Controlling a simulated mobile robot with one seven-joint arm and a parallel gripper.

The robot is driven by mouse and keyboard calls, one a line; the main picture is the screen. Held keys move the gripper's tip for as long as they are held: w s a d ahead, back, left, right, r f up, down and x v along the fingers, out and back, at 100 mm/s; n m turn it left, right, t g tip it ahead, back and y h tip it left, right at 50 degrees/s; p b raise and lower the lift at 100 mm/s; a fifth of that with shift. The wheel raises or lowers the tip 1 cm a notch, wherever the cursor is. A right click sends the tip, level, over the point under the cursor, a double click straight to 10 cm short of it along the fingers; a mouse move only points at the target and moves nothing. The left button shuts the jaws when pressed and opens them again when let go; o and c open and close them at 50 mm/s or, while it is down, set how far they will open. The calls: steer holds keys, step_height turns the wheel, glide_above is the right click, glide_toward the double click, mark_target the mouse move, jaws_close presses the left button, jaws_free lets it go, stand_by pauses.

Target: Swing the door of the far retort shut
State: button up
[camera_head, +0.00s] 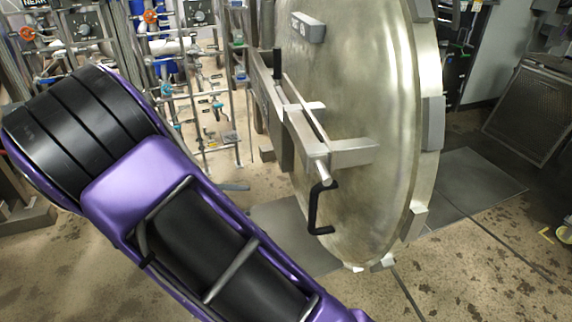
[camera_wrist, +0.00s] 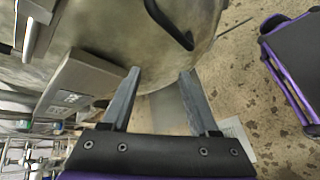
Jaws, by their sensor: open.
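A large round metal retort door (camera_head: 355,120) stands swung open in the head view, its broad face towards me and lugs along its rim. A black crank-shaped handle (camera_head: 314,212) hangs from the bar across its face. In the wrist view the door face (camera_wrist: 110,30) fills the top, with the black handle (camera_wrist: 168,24) at the upper middle. My gripper (camera_wrist: 158,73) is open and empty, its two fingers pointing at the door's lower rim. Whether a finger touches the door cannot be told. The head view does not show my fingers; the retort's opening is not visible.
A mesh-fronted metal unit (camera_head: 530,112) stands at the right. Grey plates (camera_head: 465,180) lie on the stained floor, which is open at the lower right.

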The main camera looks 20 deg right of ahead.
mark_target(310, 207)
steer(key=s+d+f+n+t+h, duration=0.45)
steer(key=s+f+n, duration=0.25)
steer(key=f+n, duration=0.45)
steer(key=shift+n+t+y, duration=0.25)
steer(key=shift+n, duration=0.5)
steer(key=x, duration=0.6)
steer(key=r+x, duration=0.1)
steer(key=x, duration=0.5)
steer(key=r+x, duration=0.1)
steer(key=x, duration=0.4)
steer(key=shift+w+d+b, duration=0.15)
steer(key=shift+d+b, duration=0.25)
jaws_close()
